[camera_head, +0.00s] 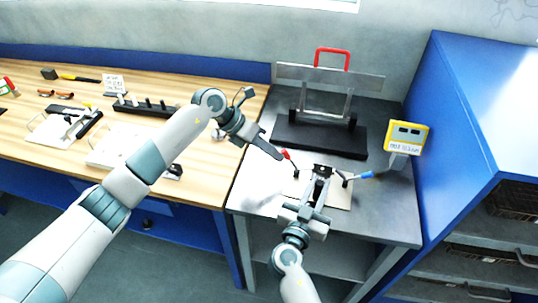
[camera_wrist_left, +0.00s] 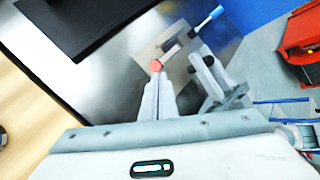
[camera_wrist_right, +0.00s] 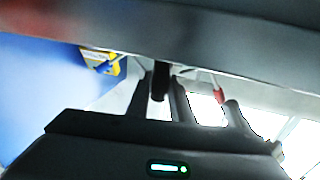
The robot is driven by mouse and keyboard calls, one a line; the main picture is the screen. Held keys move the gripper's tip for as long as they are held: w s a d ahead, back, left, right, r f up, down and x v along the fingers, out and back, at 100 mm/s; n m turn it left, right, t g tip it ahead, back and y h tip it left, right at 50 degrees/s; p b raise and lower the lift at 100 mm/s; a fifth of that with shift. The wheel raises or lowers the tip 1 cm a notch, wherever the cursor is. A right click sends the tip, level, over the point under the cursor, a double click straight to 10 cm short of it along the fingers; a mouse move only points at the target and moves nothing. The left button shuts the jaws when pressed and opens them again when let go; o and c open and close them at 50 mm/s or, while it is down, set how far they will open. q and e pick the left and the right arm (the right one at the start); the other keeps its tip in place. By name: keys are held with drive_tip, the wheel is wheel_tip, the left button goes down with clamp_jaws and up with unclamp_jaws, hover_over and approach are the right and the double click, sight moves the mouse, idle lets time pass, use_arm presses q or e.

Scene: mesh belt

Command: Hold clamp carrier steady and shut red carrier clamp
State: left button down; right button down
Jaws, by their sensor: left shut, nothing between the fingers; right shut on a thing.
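The clamp carrier (camera_head: 342,198) is a pale plate on the grey metal table, with a red-handled clamp (camera_head: 286,155) on its left and a blue-handled clamp (camera_head: 366,174) on its right. Both handles slant up and outward. My left gripper (camera_head: 279,156) is shut and empty, its tips right by the red handle. In the left wrist view the red handle (camera_wrist_left: 156,66) is at the fingertips; contact is unclear. My right gripper (camera_head: 321,178) is shut on the carrier's middle part, between the clamps. In the right wrist view the red handle (camera_wrist_right: 219,96) shows beside the fingers.
A yellow box (camera_head: 407,137) stands at the right, near a blue cabinet (camera_head: 470,120). A wooden bench (camera_head: 215,180) with fixtures and tools is at the left, under my left arm.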

use_arm(q)
drive_tip(key=d+r+y, duration=0.1)
drive_tip(key=y, duration=0.1)
drive_tip(key=s+d+t+y, duration=0.1)
drive_tip(key=d+y, duration=0.1)
drive_tip(key=shift+r, duration=0.55)
drive_tip(key=shift+r, duration=0.65)
drive_tip(key=shift+s+a, duration=0.15)
